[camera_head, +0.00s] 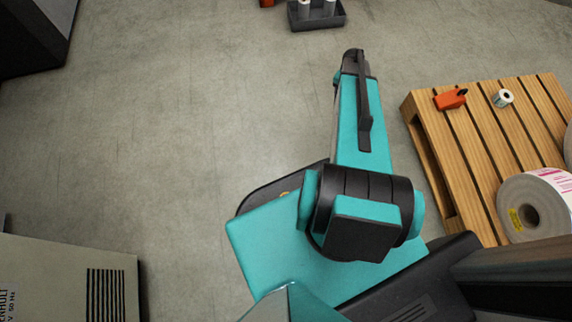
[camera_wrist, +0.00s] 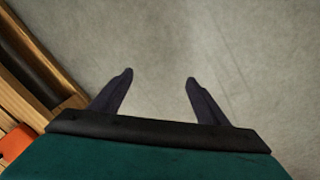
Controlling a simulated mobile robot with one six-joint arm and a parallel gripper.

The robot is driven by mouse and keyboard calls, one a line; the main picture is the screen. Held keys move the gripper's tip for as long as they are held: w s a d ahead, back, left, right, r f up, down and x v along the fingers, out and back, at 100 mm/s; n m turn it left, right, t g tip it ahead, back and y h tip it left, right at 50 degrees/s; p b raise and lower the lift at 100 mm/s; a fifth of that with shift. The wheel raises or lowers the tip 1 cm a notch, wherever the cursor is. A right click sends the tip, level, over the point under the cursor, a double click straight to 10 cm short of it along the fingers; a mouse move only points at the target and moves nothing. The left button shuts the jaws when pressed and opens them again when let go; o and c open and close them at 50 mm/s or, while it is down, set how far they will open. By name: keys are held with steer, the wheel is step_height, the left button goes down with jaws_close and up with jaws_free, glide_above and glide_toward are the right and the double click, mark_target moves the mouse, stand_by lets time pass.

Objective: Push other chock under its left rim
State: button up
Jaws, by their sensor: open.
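An orange-red block with a small black part on top (camera_head: 450,100), seemingly a chock, lies on the wooden pallet (camera_head: 418,118) near its far left corner. A large white label roll (camera_head: 512,187) with a dark core hole and a yellow label lies on the pallet's near part. I cannot make out a chock at its rim. In the wrist view my gripper (camera_wrist: 159,80) is open and empty over bare floor. An orange-red thing (camera_wrist: 15,143) shows at that view's lower left, beside wooden slats. My fingers are not clear in the head view.
A small white roll (camera_head: 502,98) stands near the orange-red block. Another large roll (camera_head: 568,145) is cut off at the right edge. A dark tray (camera_head: 318,22) with white items is at the top, beside an orange-red thing (camera_head: 267,3). A grey cabinet (camera_head: 60,275) stands lower left. The floor between is clear.

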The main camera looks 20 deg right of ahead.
steer(key=s+a+f+n+g, duration=0.1)
steer(key=s+a, duration=0.4)
steer(key=a, duration=0.7)
steer(key=s+a+f+n+g, duration=0.1)
steer(key=s+a+f+n, duration=0.2)
steer(key=a, duration=0.9)
steer(key=s+a+f+n+g+y, duration=0.1)
steer(key=s+a+f+n, duration=0.1)
steer(key=s+a+n, duration=0.5)
steer(key=shift+s+a+g, duration=0.1)
steer(key=shift+s+a, duration=0.25)
steer(key=shift+a, duration=0.6)
steer(key=shift+s+a+g, duration=0.1)
steer(key=shift+s+a, duration=0.2)
steer(key=shift+a, duration=0.6)
steer(key=shift+s+a+g, duration=0.1)
steer(key=shift+s+a, duration=0.25)
steer(key=shift+a, duration=0.6)
